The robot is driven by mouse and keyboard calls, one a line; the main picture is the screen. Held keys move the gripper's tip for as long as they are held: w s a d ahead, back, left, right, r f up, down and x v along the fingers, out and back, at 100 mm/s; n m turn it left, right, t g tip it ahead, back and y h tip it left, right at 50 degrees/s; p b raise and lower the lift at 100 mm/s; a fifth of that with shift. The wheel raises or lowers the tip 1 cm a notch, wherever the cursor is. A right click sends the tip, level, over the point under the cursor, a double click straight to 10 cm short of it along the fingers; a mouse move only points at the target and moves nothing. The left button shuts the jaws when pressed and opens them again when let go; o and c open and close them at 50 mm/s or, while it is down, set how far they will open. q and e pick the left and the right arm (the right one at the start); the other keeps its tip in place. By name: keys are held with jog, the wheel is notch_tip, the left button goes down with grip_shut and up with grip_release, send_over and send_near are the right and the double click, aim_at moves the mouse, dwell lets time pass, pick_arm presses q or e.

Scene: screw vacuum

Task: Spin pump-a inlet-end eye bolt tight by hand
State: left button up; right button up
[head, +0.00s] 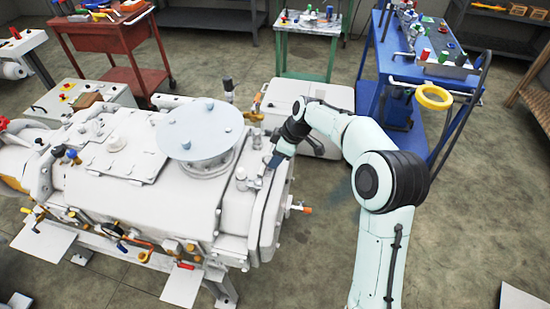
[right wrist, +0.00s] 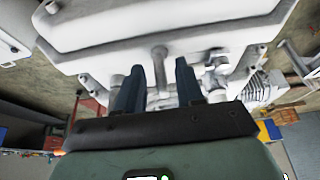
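Pump-a, a large white pump body (head: 110,185), fills the left half of the head view. My right gripper (head: 271,164) is at its right end, near a small grey upright fitting (head: 241,178) on top. In the right wrist view, the two dark blue fingers of my right gripper (right wrist: 160,66) are apart, with a visible gap. A slim grey pin with a rounded top (right wrist: 160,54) shows between and beyond the fingertips. It may be the inlet-end eye bolt seen edge-on; I cannot tell whether the fingers touch it. My left gripper is not in view.
A round grey flange (head: 196,128) stands on the pump beside the gripper. A white box (head: 315,110) is behind it. A blue cart (head: 430,68), a green table (head: 306,28) and a red cart (head: 105,38) stand farther back.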

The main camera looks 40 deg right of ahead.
jog(key=v, duration=1.2)
jog(key=shift+p, duration=0.4)
